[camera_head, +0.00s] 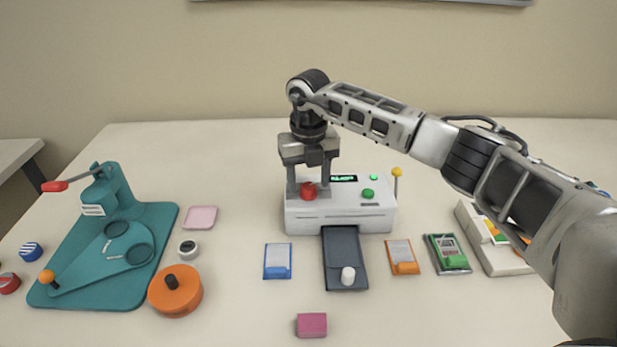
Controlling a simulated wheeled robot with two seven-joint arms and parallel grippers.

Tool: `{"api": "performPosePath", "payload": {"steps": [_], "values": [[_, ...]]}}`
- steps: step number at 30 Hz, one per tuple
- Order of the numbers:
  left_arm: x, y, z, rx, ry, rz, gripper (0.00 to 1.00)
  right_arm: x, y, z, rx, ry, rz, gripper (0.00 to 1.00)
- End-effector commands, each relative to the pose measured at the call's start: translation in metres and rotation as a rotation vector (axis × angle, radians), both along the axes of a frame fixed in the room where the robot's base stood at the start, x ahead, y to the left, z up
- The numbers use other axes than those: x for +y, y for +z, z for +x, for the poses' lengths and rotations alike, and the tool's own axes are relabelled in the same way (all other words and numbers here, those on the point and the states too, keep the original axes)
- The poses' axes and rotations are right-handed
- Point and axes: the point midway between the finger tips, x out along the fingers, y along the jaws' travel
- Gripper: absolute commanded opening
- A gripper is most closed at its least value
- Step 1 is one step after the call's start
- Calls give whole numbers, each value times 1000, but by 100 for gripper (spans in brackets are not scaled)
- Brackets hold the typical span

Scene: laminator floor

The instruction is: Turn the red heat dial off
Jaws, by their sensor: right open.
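The red heat dial (308,191) stands on the top left of the white laminator (340,219). My right gripper (308,186) points straight down over the laminator, with its two fingers apart on either side of the dial. I cannot tell whether the fingers touch it. The dial's pointer or markings are too small to read. A green knob (368,194) and a small lit display (344,178) are to the right of the dial. My left gripper is not in view.
A yellow-tipped post (397,173) rises at the laminator's right end. A dark tray (344,252) extends from its front. Several cards lie nearby. A teal press (113,233) and an orange round knob (175,291) stand left. The table's front middle is mostly clear.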

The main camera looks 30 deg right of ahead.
Motion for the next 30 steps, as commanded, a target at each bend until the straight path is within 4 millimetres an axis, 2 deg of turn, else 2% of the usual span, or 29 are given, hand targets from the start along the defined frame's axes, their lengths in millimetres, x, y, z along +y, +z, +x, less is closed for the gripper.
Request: {"api": "performPosePath", "payload": {"steps": [4, 12, 17, 30], "values": [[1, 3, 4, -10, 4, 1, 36, 0, -8, 0, 0, 2, -1, 54], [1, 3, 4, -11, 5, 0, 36, 0, -9, 0, 0, 2, 0, 54], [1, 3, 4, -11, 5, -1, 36, 0, -9, 0, 0, 2, 0, 9], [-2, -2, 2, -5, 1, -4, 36, 0, -9, 0, -1, 68, 0, 9]]}}
